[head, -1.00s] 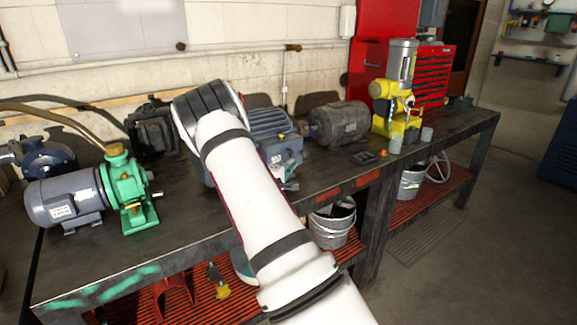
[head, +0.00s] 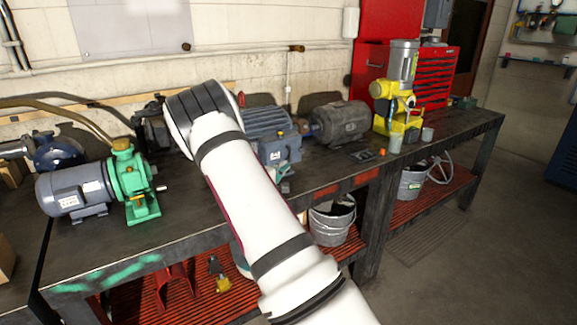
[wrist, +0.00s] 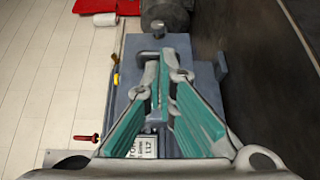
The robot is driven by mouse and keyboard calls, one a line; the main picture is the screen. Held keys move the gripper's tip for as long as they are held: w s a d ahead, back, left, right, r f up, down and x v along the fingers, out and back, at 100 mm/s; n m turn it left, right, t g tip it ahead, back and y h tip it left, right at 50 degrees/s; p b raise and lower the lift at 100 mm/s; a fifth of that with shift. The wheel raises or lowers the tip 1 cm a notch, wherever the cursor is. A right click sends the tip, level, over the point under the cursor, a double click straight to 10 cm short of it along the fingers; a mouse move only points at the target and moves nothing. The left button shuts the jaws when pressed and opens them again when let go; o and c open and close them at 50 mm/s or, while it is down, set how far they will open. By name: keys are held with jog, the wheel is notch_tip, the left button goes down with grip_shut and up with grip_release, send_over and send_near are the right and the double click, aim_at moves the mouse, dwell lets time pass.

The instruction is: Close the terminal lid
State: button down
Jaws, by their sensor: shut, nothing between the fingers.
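The blue finned motor (head: 268,124) stands on the workbench, partly hidden behind my white arm in the head view. In the wrist view, a blue-grey motor body (wrist: 122,112) lies under my gripper (wrist: 162,78), with a white tag (wrist: 144,147) reading about 112 near the fingers' base. My gripper's teal-padded fingers are shut and empty, with their tips over the motor. I cannot make out the terminal lid or tell how far it is open; the fingers cover part of that area. The fingers are not clearly visible in the head view.
A green pump with a grey motor (head: 75,189) stands left of my arm. A dark grey motor (head: 340,123) and a yellow machine (head: 397,96) stand to the right. A red-handled part (wrist: 86,137) shows beside the blue-grey body. The bench front has free room.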

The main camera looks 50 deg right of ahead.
jog(key=v, duration=0.9)
jog(key=shift+s+f, duration=0.1)
